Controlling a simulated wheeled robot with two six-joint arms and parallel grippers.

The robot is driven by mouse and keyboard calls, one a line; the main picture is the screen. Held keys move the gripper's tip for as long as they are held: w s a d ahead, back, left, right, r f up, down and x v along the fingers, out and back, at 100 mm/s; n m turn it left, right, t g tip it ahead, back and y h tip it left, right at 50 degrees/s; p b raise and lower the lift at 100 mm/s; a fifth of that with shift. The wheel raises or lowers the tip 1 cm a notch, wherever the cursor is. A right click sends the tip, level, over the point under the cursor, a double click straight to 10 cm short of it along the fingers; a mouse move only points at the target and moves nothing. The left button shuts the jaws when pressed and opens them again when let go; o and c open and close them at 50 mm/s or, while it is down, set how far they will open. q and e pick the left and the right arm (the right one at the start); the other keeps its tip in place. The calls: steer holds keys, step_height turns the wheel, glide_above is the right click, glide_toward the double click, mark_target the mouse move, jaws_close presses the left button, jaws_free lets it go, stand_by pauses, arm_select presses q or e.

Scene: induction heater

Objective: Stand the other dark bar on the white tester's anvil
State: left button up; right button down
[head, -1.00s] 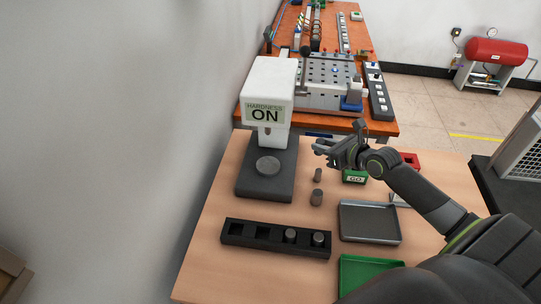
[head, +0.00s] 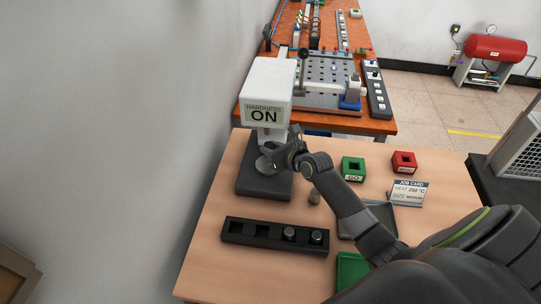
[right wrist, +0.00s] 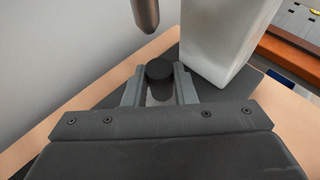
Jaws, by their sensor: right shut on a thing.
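The white tester (head: 266,85) reads HARDNESS ON and stands at the back left of the table. Its round anvil (head: 264,165) sits on the dark base (head: 250,185), partly covered by my right gripper (head: 276,161). That gripper is shut on a dark bar, seen from above in the right wrist view (right wrist: 159,74). The bar looks upright between the fingers, near the tester's pointed tip (right wrist: 146,14). Its lower end is hidden, so I cannot tell whether it touches the anvil. My left gripper is out of view.
A black rack (head: 262,239) in front holds two round bars at its right; its left slots are empty. A green GO box (head: 353,167), a red box (head: 404,161) and a job card (head: 410,192) stand right. My arm partly covers the grey tray (head: 384,218) and green tray (head: 352,268).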

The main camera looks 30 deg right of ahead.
step_height(320, 180, down, 3)
steer(key=shift+a+r, duration=0.1)
steer(key=shift+w+a+f, duration=0.15)
steer(key=shift+w+f, duration=0.05)
steer(key=shift+f, duration=0.05)
steer(key=shift+f, duration=0.35)
steer(key=c, duration=1.2)
jaws_free()
steer(key=shift+s, duration=0.1)
